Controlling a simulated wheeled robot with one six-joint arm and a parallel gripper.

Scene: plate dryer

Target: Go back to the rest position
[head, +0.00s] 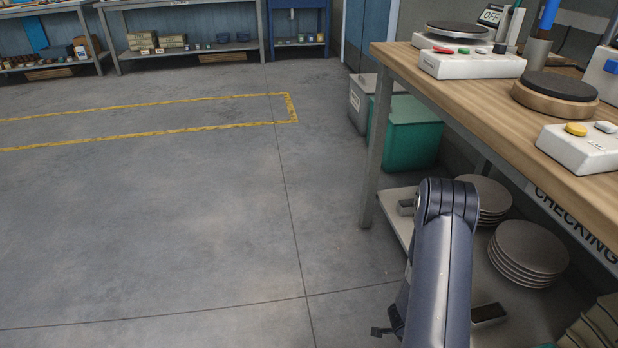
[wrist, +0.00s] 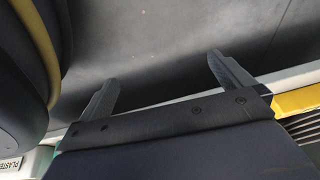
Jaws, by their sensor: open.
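My gripper (wrist: 162,70) shows in the wrist view with its two dark fingers spread wide apart. Nothing is between them; a plain dark grey surface lies behind. In the head view my arm (head: 440,260) stands at the lower right, in front of the bench's lower shelf. A small dark part shows beside its lower end, but I cannot tell whether it is a finger. No held object is visible.
The wooden bench (head: 470,100) bears devices with round dark pads. Its lower shelf (head: 398,212) holds stacked plates (head: 530,248). A green bin (head: 412,135) stands beyond the bench leg. Open grey floor (head: 180,220) lies to the left.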

